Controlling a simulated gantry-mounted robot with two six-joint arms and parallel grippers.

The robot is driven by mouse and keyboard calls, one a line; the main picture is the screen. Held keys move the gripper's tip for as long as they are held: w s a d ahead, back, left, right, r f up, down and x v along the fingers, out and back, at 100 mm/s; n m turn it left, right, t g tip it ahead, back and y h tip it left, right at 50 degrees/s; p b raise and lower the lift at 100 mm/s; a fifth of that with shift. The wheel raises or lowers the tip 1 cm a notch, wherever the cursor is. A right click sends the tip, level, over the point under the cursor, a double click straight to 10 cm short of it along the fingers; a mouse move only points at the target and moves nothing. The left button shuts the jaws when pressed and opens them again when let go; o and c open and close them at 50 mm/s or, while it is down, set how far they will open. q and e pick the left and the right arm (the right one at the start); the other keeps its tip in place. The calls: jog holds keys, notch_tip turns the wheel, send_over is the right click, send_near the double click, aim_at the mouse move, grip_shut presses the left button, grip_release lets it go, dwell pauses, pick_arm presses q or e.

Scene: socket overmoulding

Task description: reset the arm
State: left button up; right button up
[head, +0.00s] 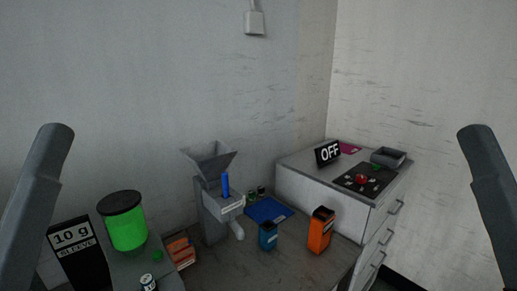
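My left arm link (40,200) rises at the left edge of the head view, and my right arm link (490,195) rises at the right edge. Both are dark grey and stand apart from the furniture in the picture. Neither gripper shows, so what they hold is hidden. A grey machine with a hopper (211,160) and a blue part (225,185) stands on the table. A blue container (268,237) and an orange container (320,231) stand to its right.
A green jar with a black lid (127,228) and a black "10 g" sign (77,250) are at left. A blue mat (268,209) lies behind the containers. A drawer cabinet (318,186) at right carries an "OFF" sign (327,153), a black panel (353,183) with a red button, and a grey tray (402,155).

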pick_arm(q)
notch_tip(320, 180, up, 38)
jog(key=p, duration=3.7)
jog(key=shift+w+h, duration=0.15)
jog(key=shift+h, duration=0.15)
jog(key=shift+d, duration=0.1)
jog(key=shift+c, duration=0.3)
